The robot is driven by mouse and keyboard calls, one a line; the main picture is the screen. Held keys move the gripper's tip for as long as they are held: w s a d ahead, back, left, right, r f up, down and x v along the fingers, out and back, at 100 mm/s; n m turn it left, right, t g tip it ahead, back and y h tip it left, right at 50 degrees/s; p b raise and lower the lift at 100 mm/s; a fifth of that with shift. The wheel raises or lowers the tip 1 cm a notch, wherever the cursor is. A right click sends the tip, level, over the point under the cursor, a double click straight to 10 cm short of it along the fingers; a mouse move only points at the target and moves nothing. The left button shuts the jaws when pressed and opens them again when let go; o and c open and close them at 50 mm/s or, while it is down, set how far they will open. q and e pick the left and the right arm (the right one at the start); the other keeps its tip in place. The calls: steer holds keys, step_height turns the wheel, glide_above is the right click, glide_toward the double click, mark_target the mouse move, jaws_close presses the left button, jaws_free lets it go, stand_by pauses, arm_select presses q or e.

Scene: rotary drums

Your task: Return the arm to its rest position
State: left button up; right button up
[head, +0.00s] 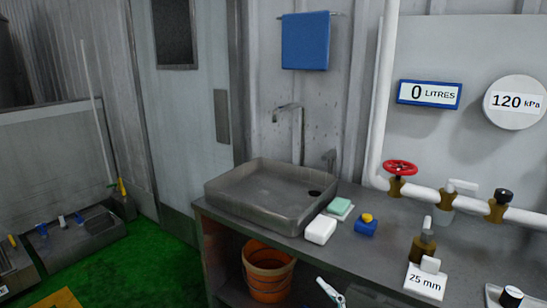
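The task names no other object. The grey counter (375,255) and the metal sink basin (262,190) lie in front of me with no arm over them.
On the counter are a white block (320,230), a sponge (339,208), a blue item with a yellow top (366,226) and a brass fitting (423,246) by a "25 mm" card (426,283). A pipe with a red valve wheel (400,168) runs behind. An orange bucket (268,272) sits below.

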steer(key=s+d+f+m+g+h, duration=0.2)
steer(key=s+d+f, duration=0.3)
steer(key=f, duration=0.5)
steer(key=s+d+f+m+g+h, duration=0.2)
steer(key=s+d+f+m+h, duration=0.2)
steer(key=f, duration=0.5)
steer(key=s+d+f+m+g+h, duration=0.2)
steer(key=s+d+f, duration=0.3)
steer(key=s+f, duration=0.3)
step_height(320, 180, down, 3)
steer(key=shift+s+d+r+m+g+h, duration=0.2)
steer(key=shift+s+d+m+g+h, duration=0.1)
steer(key=shift+m+h, duration=0.4)
steer(key=shift+o, duration=0.6)
steer(key=shift+w, duration=0.15)
